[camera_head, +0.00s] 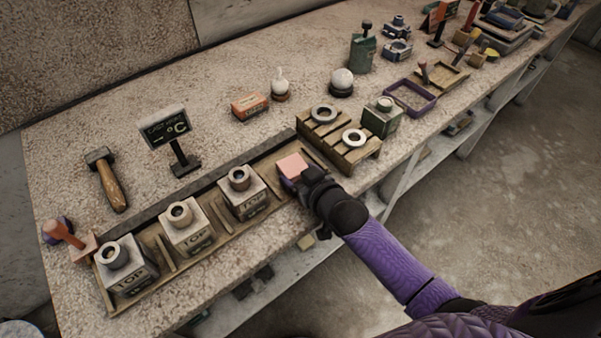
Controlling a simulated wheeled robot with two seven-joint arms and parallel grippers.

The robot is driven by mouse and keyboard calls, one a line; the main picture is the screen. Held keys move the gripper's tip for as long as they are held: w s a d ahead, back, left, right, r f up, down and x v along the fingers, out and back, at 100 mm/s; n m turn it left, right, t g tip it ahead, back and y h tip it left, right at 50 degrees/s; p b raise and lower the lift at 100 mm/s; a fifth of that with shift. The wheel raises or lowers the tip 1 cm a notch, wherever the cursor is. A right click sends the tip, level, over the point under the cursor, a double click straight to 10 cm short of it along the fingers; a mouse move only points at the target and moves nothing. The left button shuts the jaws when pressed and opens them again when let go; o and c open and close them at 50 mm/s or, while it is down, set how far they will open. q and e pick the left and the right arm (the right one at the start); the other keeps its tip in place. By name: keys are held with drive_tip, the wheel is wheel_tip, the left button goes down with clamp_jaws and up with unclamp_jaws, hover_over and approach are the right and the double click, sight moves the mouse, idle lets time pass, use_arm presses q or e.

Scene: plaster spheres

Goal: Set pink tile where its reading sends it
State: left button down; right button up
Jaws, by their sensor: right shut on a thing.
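The pink tile (293,166) is held in my right gripper (297,180), which is shut on it above the right end of the long tray (152,292). I cannot tell whether the tile touches the tray. A dark display on a stand (166,127) stands behind the tray. It shows a dash and "°C"; its smaller top line is hard to read. In the tray stand three pale blocks marked "TOP", with ring-like tops: left block (127,275), middle block (187,238), right block (244,200). My left gripper is not in view.
A slatted wooden stand (365,156) with two pale rings is right of the tile, with a green box (381,120) beside it. A hammer (108,180) lies at left. Behind are an orange box (250,106) and a plaster sphere (342,80). The back-left tabletop is clear.

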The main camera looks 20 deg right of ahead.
drive_tip(key=shift+f, duration=0.3)
drive_tip(key=o, duration=1.2)
wheel_tip(320, 180, up, 4)
drive_tip(key=p, duration=0.4)
drive_tip(key=shift+r, duration=0.15)
